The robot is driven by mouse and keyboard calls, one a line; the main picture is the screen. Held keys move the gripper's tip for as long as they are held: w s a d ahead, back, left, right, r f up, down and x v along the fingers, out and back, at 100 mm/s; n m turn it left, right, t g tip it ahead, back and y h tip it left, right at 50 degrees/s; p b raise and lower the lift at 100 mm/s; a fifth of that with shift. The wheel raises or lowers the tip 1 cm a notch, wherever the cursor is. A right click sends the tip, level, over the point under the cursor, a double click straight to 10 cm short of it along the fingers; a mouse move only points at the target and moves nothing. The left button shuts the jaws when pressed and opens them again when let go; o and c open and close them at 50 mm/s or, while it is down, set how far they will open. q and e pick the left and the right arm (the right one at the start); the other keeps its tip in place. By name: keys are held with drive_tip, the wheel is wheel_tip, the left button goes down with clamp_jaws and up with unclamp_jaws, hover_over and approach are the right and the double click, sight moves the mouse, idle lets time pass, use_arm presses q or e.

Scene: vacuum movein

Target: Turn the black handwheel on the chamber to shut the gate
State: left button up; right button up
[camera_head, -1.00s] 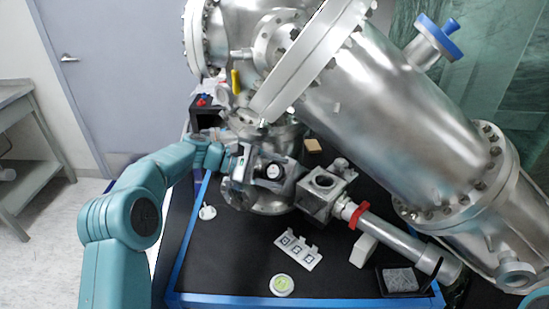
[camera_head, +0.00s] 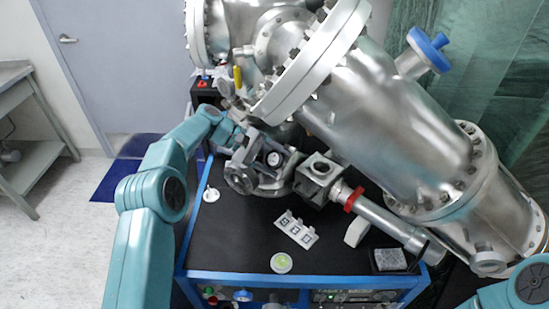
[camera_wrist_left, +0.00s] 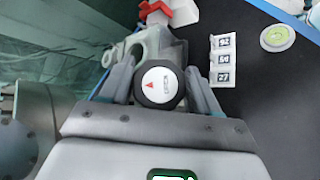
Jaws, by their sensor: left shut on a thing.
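The black handwheel (camera_head: 273,158), with a white face, sits low on the steel chamber (camera_head: 390,110). A metal valve block (camera_head: 318,176) with a tube and red ring (camera_head: 354,199) stands to the right. My right gripper is out of view; only part of that arm shows at bottom right.
A white plate with square markers (camera_head: 296,231) and a round green-topped disc (camera_head: 281,263) lie on the black cart top (camera_head: 235,245). A white stand (camera_head: 356,232) and a grey block (camera_head: 390,259) are at right. A bench (camera_head: 28,160) stands far left.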

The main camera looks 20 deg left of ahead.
use_arm(q)
drive_tip(key=o, duration=1)
drive_tip(key=shift+c, duration=0.2)
